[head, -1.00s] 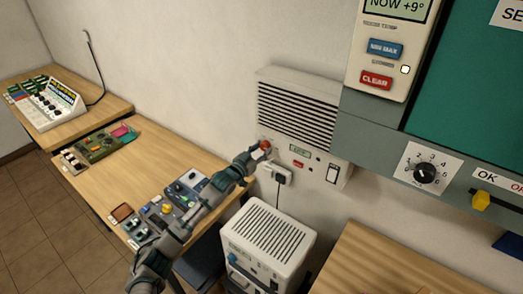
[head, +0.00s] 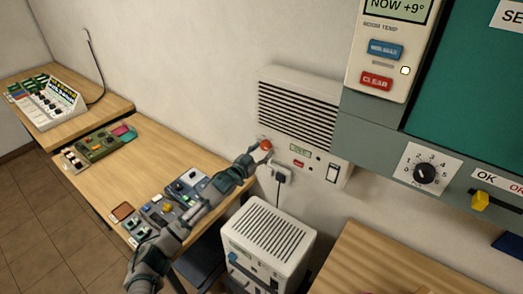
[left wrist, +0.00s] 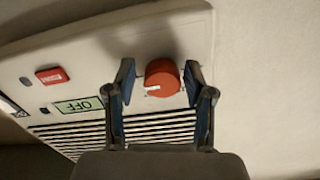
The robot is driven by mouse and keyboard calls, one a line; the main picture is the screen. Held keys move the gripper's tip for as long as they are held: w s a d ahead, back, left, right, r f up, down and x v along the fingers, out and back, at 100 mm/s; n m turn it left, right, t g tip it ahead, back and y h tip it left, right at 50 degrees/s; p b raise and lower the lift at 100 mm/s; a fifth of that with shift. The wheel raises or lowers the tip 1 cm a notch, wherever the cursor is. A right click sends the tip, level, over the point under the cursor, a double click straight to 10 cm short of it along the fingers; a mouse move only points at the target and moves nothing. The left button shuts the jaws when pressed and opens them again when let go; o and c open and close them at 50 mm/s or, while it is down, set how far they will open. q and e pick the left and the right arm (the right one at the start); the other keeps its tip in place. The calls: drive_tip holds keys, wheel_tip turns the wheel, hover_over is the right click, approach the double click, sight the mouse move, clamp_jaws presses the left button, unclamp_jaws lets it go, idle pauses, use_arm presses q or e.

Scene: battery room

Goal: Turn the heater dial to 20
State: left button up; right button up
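The heater dial (head: 266,145) is a round orange-red knob on the lower left of the white wall heater (head: 317,164). In the left wrist view the dial (left wrist: 163,78) carries a white mark pointing left in the picture. My left gripper (head: 262,157) is at the dial. Its two fingers (left wrist: 158,80) stand apart on either side of the dial. A gap shows on the left side; the right finger is close, and I cannot tell whether it touches. The heater display (left wrist: 80,105) reads OFF, upside down in the left wrist view. My right gripper is not in view.
A red button (left wrist: 51,76) and a black rocker switch (head: 332,172) are on the heater. A plug with a cable (head: 281,173) sits just below it. A white vented unit (head: 270,240) stands lower down. A wooden bench (head: 150,165) with devices is at left.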

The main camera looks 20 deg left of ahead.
use_arm(q)
drive_tip(key=shift+o, duration=0.3)
drive_tip(key=shift+w+r, duration=0.1)
drive_tip(key=shift+r, duration=0.15)
drive_tip(key=shift+a+r, duration=0.1)
drive_tip(key=shift+a, duration=0.05)
drive_tip(key=v, duration=1.2)
drive_tip(key=shift+f, duration=0.25)
